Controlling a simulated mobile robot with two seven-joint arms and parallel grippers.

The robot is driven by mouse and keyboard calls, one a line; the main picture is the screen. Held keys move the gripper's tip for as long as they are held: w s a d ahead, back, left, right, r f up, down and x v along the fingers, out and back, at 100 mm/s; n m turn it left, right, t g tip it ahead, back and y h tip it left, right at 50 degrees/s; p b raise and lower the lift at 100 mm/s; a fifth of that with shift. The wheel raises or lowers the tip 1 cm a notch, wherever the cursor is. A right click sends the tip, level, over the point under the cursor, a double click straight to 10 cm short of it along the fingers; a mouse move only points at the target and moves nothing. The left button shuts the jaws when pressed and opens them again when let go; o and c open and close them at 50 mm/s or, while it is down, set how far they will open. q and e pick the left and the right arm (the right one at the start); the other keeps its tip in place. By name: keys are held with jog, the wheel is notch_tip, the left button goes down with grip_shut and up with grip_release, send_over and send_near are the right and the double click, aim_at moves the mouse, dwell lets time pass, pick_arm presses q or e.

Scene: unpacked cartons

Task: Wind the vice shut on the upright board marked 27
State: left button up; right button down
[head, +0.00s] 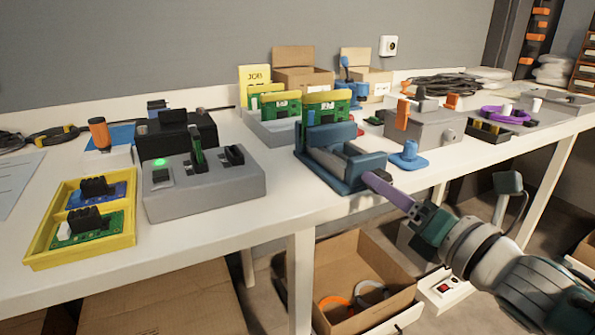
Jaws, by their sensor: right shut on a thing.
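The blue vice (336,172) is at the front edge of the bench, right of the middle. A green upright board (326,103) with a yellow top edge shows just behind and above the vice. Its label is too small to read, and its lower part is hidden by the vice. I cannot tell whether the jaws touch it. A purple handle (387,189) sticks out from the vice's front, past the bench edge. My right gripper (416,211) is shut on the outer end of this handle. My left gripper is out of view.
A similar green board (281,106) stands in a grey rack left of the vice. A grey box with a green light (203,183) and a yellow tray (83,220) are further left. A blue stand (409,158) is close right. An open carton (360,285) is below the bench.

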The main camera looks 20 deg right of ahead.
jog(key=m+p, duration=0.1)
jog(key=m, duration=1)
jog(key=m+p, duration=0.1)
jog(key=m, duration=1)
jog(key=m+p, duration=0.1)
jog(key=m, duration=1.1)
jog(key=shift+d+r, duration=0.15)
jog(key=shift+r, duration=0.2)
